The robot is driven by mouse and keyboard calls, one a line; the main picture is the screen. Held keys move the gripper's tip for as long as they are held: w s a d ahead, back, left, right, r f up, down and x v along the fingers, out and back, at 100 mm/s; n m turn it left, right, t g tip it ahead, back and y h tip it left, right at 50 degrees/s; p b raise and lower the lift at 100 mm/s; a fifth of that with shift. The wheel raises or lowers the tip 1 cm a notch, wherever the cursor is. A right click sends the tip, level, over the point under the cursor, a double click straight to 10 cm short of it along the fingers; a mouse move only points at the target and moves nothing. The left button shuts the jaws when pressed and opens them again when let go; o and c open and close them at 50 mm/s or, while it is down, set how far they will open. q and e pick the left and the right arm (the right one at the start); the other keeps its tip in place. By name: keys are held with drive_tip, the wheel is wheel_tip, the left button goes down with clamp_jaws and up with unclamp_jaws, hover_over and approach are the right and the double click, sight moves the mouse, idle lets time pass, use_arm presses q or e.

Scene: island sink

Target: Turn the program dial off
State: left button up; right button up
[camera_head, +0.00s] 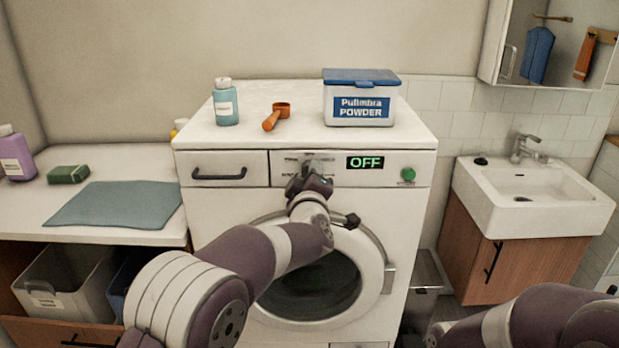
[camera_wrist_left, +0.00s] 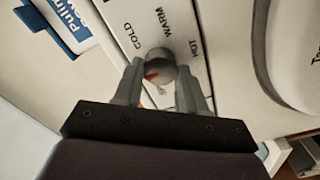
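The program dial (camera_wrist_left: 160,66) is a round grey knob with a red mark, on the front panel of the white washing machine (camera_head: 228,240). COLD, WARM and HOT are printed around it. My left gripper (camera_wrist_left: 160,74) has one finger on each side of the dial, close to its sides; whether both fingers touch it is unclear. In the head view my left gripper (camera_head: 312,172) is at the panel and mostly hides the dial. The green display (camera_head: 365,162) right of it reads OFF. My right arm shows at the lower right; its gripper is not visible.
On the machine stand a blue-lidded powder box (camera_head: 360,98), an orange scoop (camera_head: 276,117) and a teal bottle (camera_head: 225,103). A green button (camera_head: 408,174) is right of the display. The door (camera_head: 375,250) is shut below. A sink (camera_head: 533,200) stands right.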

use_arm(q)
drive_tip(key=o, duration=0.4)
drive_tip(key=s+b, duration=0.1)
drive_tip(key=s, duration=1.1)
drive_tip(key=shift+s, duration=0.35)
